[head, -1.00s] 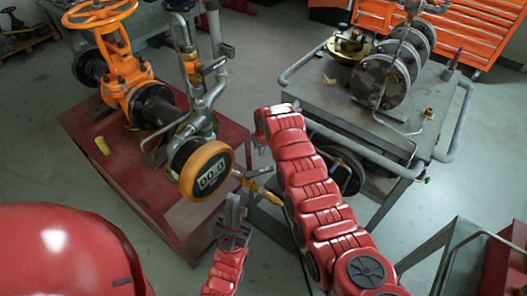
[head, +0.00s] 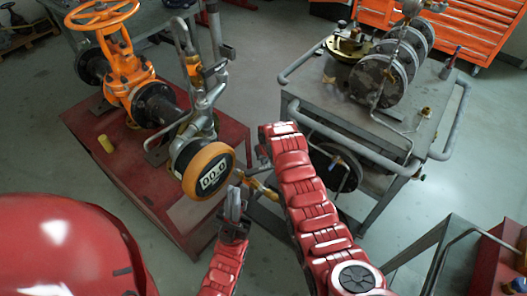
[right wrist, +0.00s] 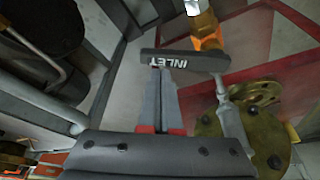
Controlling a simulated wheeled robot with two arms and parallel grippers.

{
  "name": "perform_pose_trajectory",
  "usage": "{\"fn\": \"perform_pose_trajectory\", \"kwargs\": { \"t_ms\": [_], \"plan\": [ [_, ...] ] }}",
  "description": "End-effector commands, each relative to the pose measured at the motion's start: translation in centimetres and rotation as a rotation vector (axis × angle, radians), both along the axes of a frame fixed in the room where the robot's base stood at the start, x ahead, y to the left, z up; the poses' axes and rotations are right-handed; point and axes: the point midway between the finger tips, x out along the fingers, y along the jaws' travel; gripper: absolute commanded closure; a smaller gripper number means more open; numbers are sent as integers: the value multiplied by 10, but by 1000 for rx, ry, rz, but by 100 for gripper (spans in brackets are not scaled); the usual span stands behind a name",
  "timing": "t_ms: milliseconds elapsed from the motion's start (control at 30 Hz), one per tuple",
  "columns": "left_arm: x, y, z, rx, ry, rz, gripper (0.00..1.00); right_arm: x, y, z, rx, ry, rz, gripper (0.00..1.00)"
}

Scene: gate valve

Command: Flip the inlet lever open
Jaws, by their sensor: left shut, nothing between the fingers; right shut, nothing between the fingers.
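The inlet lever (right wrist: 190,61) is a dark flat bar marked INLET in the right wrist view. It lies crosswise just beyond the fingertips of my right gripper (right wrist: 158,72). The fingers are together and empty; I cannot tell whether they touch the bar. In the head view my right gripper (head: 262,154) is mostly hidden behind its own arm, and I cannot make out the inlet lever there. My left gripper (head: 235,196) is shut and empty, just below right of the round orange-rimmed gauge (head: 208,172).
An orange handwheel valve (head: 122,60) and grey piping stand on a red platform (head: 150,205). A grey cart (head: 330,85) with metal discs stands at right. A brass flange (right wrist: 240,130) is close beside my right fingers. Open floor (head: 260,50) lies between platform and cart.

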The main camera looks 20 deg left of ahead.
Motion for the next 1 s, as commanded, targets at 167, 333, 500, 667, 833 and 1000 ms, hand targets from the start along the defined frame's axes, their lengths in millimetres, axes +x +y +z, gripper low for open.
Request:
{"fn": "perform_pose_trajectory", "kwargs": {
  "t_ms": [167, 333, 500, 667, 833, 1000],
  "plan": [
    [0, 0, 1, 0, 0, 0, 100, -2, -1, -1, -1, 1, 0, 100],
    [0, 0, 1, 0, 0, 0, 100, -1, -1, -1, -1, 1, 0, 100],
    [0, 0, 0, 0, 0, 0, 100, -2, -2, -2, -1, 2, -16, 100],
    [0, 0, 0, 0, 0, 0, 100, -4, -3, -2, -1, 2, -42, 100],
    [0, 0, -1, 0, 0, 0, 100, -4, -3, -2, -1, 1, -57, 100],
    [0, 0, -2, 0, 0, 0, 100, -5, -3, -2, -1, 1, -74, 100]
  ]
}}
